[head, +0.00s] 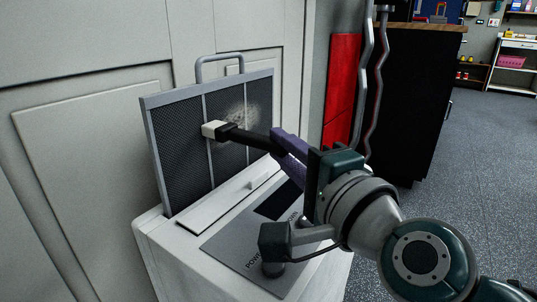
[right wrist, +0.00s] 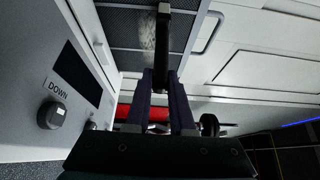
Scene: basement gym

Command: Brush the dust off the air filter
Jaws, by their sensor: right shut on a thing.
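The air filter (head: 180,150) is a dark mesh panel in a grey frame with a handle on top. It stands upright in the top of a white appliance (head: 150,235). A pale grey dust patch (head: 242,112) lies on the mesh right of centre; the dust also shows in the right wrist view (right wrist: 149,32). My right gripper (head: 276,141) has purple fingers shut on the black handle of a brush (head: 236,134). The brush's pale head is by the filter's left rib, left of the dust; I cannot tell whether it touches the mesh. My left gripper is out of view.
The appliance's control panel (head: 230,252) with a knob (right wrist: 51,115) lies below my right arm. A white panelled door (head: 80,140) is close behind the filter. A red panel (head: 341,85), grey pipes and a black cabinet (head: 408,100) stand right. Open floor (head: 480,150) is beyond.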

